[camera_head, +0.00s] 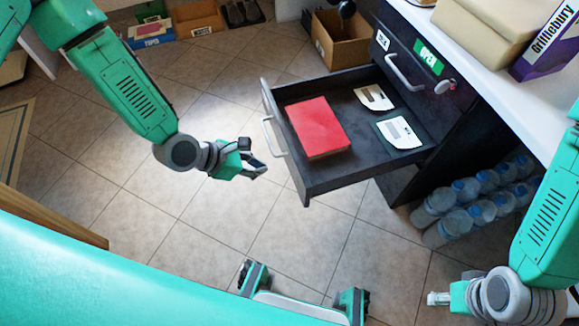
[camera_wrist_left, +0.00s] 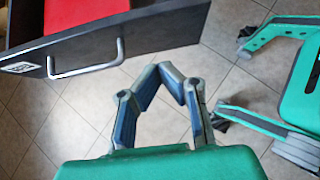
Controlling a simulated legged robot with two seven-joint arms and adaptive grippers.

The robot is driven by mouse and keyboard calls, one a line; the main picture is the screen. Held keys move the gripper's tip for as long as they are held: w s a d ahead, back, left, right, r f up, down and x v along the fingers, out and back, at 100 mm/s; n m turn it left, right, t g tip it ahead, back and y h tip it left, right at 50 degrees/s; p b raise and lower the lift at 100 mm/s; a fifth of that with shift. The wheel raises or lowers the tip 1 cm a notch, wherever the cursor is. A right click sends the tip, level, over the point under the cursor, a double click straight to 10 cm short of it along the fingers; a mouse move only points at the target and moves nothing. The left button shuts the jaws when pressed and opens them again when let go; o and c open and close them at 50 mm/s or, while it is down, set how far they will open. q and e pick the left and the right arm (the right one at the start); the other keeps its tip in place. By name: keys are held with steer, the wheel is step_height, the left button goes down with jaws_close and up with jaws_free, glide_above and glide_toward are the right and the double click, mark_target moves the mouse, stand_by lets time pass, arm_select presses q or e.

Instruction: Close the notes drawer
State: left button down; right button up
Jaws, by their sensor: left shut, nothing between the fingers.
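The notes drawer (camera_head: 368,169) is pulled far out of the dark cabinet in the head view. A red book (camera_head: 318,128) and two light cards (camera_head: 399,132) lie inside it. Its front panel and metal handle (camera_head: 272,137) face left, and the handle also shows in the left wrist view (camera_wrist_left: 92,66). My left gripper (camera_head: 262,168) is just left of the drawer front, apart from the handle. In the left wrist view its fingertips (camera_wrist_left: 166,68) meet with nothing between them. My right gripper (camera_head: 432,298) is low at the right over the floor, away from the drawer; its fingers are too small to judge.
Above the drawer is a closed drawer with a green OPEN label (camera_head: 428,57). Several water bottles (camera_head: 468,209) stand on the floor below right. A cardboard box (camera_head: 342,40) stands behind the drawer. The tiled floor left of the drawer is clear.

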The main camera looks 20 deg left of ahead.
mark_target(296, 168)
arm_select(q)
steer(key=w+d+f, duration=0.1)
steer(key=w+d+f+b, duration=0.1)
steer(key=d, duration=0.1)
steer(key=w+d+f+b, duration=0.1)
steer(key=d, duration=0.1)
steer(key=shift+w+f, duration=0.25)
steer(key=shift+f, duration=0.05)
steer(key=shift+w+d+b, duration=0.25)
steer(key=shift+d+b, duration=0.05)
steer(key=shift+d, duration=0.15)
steer(key=shift+r, duration=0.1)
arm_select(e)
step_height(296, 168, down, 3)
steer(key=shift+f, duration=0.1)
steer(key=shift+a, duration=0.1)
